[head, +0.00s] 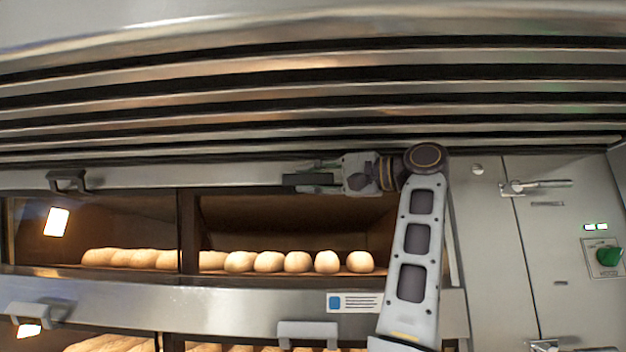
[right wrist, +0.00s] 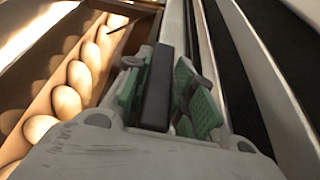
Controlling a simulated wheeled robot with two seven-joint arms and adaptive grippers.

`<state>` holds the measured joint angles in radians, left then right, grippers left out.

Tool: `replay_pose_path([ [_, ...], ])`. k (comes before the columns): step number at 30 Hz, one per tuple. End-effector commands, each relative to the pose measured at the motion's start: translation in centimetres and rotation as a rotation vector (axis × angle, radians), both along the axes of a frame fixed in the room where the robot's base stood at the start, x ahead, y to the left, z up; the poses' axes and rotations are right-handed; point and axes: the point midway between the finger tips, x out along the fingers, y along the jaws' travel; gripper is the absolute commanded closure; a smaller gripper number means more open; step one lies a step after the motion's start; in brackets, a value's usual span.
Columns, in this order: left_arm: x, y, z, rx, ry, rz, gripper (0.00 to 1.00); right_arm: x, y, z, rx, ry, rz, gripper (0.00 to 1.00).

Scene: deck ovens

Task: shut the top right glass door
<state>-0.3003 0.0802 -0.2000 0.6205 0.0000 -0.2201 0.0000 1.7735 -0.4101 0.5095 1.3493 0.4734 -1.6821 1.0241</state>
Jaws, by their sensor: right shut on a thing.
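The top right glass door (head: 290,215) is in the middle of the head view, in the upper deck; pale loaves show behind its opening. How far it stands open, I cannot tell. My right gripper (head: 308,179) is at the top edge of this door, its arm coming up from below on the right. In the right wrist view, the green-padded fingers of my right gripper (right wrist: 168,90) are shut on the dark door handle (right wrist: 156,85), one pad on each side. The gripper hides most of the handle in the head view. My left gripper is not in view.
Loaves (head: 298,262) lie in a row inside the upper deck. A second door handle (head: 68,181) is on the left, and a lower handle (head: 308,331) is below. The slatted steel hood (head: 300,90) hangs close above. A green knob (head: 608,256) is on the right.

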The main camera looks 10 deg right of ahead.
Motion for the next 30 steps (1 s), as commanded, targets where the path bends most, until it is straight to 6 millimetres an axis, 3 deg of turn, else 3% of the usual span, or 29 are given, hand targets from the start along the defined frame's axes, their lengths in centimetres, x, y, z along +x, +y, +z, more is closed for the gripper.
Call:
replay_pose_path([
  [30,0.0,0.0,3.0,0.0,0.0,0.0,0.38,0.4,-0.1,2.4,0.071,0.365,0.001,1.0],
])
